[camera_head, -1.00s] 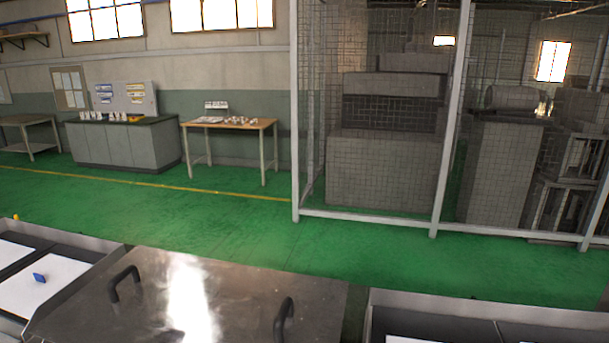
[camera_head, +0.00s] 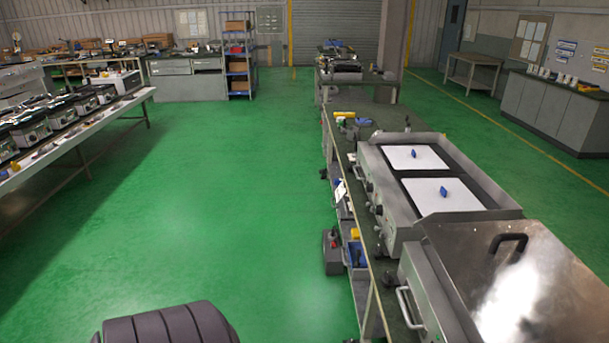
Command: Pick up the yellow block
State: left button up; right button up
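A yellow object (camera_head: 345,115) lies on the far part of the long bench, beyond the griddle. It is small and distant, and I cannot tell whether it is the yellow block. Another small yellow item (camera_head: 355,233) shows on the bench's lower shelf. Neither of my grippers is in view, so whether they are open or shut does not show.
Two griddle plates with white surfaces each bear a blue piece, one far (camera_head: 413,153) and one near (camera_head: 443,191). A steel lid (camera_head: 530,275) with a black handle is at lower right. Green floor (camera_head: 230,190) is clear left of the bench.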

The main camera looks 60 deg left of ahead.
aim_at(355, 232)
jog(key=u, duration=1.45)
